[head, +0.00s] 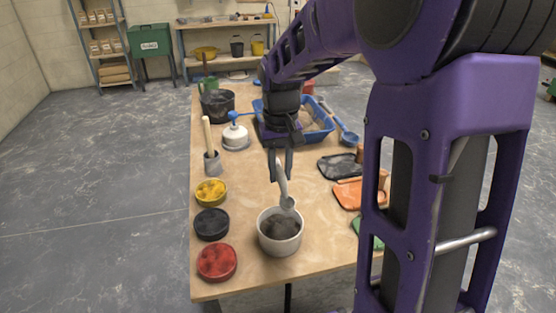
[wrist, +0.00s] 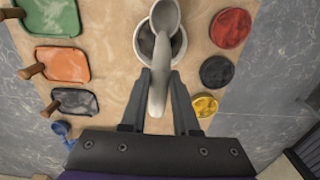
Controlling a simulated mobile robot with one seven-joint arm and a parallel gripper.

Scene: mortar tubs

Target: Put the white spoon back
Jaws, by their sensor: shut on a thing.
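My gripper (head: 281,163) is shut on the handle of the white spoon (head: 284,188), which hangs with its bowl downward. In the wrist view the spoon (wrist: 158,85) lies between the two fingertips (wrist: 161,76), its bowl toward the top edge. The spoon's bowl is over or just above a white tub (head: 280,246) with dark grey mortar in it. I cannot tell whether the bowl touches the tub. The tub's rim also shows behind the spoon in the wrist view (wrist: 182,45).
Yellow (head: 211,192), black (head: 211,223) and red (head: 216,262) round tubs line the table's left side. Black (head: 340,166), orange (head: 350,195) and green (head: 366,230) trays with wooden handles lie right. A blue tray (head: 325,131), blue spoon (head: 348,137) and dark bucket (head: 217,105) stand farther back.

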